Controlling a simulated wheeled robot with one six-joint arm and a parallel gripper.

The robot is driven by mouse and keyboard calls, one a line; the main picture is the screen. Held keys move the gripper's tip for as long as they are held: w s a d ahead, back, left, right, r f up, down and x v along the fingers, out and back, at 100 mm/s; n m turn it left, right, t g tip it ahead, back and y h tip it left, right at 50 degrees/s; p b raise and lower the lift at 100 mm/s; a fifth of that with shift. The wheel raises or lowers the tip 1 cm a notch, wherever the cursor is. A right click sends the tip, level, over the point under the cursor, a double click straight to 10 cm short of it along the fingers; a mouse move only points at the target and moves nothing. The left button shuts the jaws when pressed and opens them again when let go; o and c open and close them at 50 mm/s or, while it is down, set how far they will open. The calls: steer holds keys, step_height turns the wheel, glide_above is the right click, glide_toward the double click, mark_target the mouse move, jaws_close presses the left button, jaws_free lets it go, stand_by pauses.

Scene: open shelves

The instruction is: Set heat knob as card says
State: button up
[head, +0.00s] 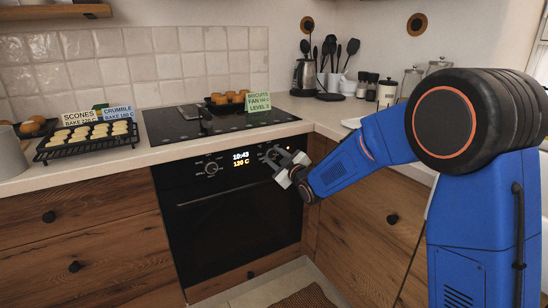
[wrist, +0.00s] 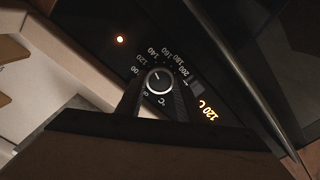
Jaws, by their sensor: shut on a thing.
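The heat knob (wrist: 159,82) is a black round knob with a pale ring on the oven's panel. Its printed scale runs from OFF through 100, 120 and 140 to 200, and its white mark points to the upper left, near 120–140. My gripper (wrist: 159,92) is shut on the knob, one finger on each side; in the head view my gripper (head: 284,168) covers most of it. The oven display (head: 241,158) reads 10:43 and 120 C. Cards stand behind: scones card (head: 79,117), bake 220 C; crumble card (head: 118,113), bake 180 C; green biscuits card (head: 258,102), fan, small number unclear, level 3.
A second knob (head: 211,168) is left of the display. The oven handle (head: 225,190) runs below the panel, close to my gripper. A black rack (head: 56,150) of pale baked rounds stands left of the hob (head: 180,126). A kettle (head: 304,75) stands behind right.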

steer(key=m, duration=0.4)
steer(key=shift+m, duration=1.9)
steer(key=o, duration=1.1)
steer(key=v, duration=1.7)
steer(key=shift+s+d, duration=0.15)
steer(key=shift+d, duration=0.05)
